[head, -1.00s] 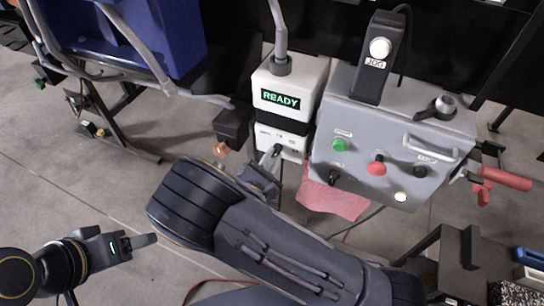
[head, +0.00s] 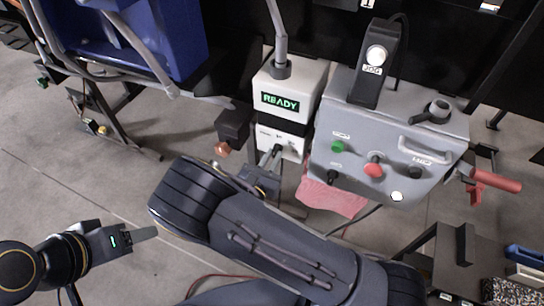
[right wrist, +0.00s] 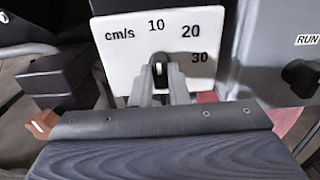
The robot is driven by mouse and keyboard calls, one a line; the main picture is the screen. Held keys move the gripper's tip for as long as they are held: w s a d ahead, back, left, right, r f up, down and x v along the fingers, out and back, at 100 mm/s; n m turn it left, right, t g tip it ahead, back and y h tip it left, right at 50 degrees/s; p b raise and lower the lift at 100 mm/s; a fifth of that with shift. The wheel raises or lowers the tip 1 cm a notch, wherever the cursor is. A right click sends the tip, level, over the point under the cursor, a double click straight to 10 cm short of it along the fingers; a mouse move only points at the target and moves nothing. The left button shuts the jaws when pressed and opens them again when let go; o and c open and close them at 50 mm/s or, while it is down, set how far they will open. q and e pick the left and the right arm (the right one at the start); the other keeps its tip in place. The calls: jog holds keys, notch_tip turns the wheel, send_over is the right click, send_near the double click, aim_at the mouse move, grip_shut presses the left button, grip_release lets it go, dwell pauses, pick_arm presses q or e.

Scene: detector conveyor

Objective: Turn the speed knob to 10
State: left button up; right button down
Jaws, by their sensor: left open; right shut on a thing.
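The speed knob (right wrist: 161,70) is a small black knob with a white mark on a white dial plate (right wrist: 118,62). The plate reads cm/s, 10, 20 and 30. The mark points nearly straight up, towards the 10. My right gripper (right wrist: 163,88) is shut on the knob, one grey finger on each side. My left gripper (head: 147,234) is open and empty, low at the left, well away from the box.
A grey control panel (head: 350,115) with green, red and black controls stands close to the right of the box. A dark block with an orange-brown knob (head: 222,149) is to its left. A red cloth (head: 335,198) hangs below. Open floor lies at the left.

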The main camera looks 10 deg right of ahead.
dwell(0.4)
jog(key=c, duration=1.4)
grip_release()
jog(key=v, duration=0.7)
jog(key=shift+s+a, duration=0.25)
jog(key=shift+s, duration=0.1)
